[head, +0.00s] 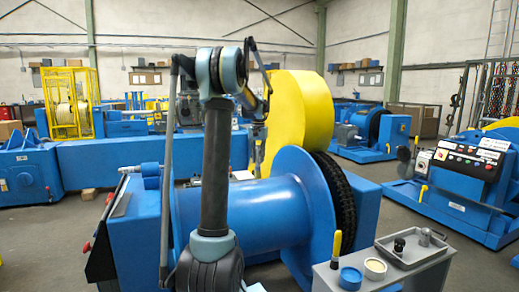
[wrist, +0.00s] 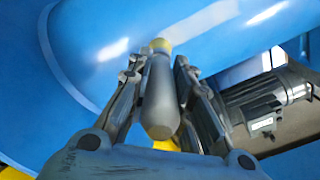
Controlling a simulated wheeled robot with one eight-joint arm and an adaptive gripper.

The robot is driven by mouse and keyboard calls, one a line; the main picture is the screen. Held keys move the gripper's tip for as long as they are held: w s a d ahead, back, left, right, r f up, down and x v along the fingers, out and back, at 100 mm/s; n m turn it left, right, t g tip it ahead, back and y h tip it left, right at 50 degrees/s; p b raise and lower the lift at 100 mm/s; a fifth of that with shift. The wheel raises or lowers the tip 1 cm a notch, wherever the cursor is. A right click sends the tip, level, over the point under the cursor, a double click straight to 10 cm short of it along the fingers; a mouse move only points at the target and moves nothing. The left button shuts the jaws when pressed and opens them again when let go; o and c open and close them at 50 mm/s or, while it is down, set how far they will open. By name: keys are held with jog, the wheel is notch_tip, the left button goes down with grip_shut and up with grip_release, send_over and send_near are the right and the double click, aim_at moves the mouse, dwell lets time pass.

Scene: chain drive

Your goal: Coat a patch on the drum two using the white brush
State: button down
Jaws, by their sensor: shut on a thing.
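In the wrist view my gripper (wrist: 158,68) is shut on a brush (wrist: 160,100) with a rounded grey handle and a yellowish far end. The far end points at the smooth blue surface of a drum (wrist: 110,45); whether it touches cannot be told, and the bristles are not clear. I see no coated patch. In the head view the large blue drum (head: 265,210) lies behind my arm, with a round blue flange at its right. No number shows on it. My gripper and brush cannot be made out clearly there.
A grey stand (head: 345,278) at front right holds a blue pot (head: 350,279), a cream-topped pot (head: 375,268), a yellow-handled tool (head: 336,245) and a grey tray (head: 412,254). A black chain (head: 342,195) and a yellow guard (head: 300,110) stand beside the flange. A control console (head: 465,165) is at right.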

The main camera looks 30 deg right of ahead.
aim_at(258, 146)
jog(key=shift+r, duration=2.65)
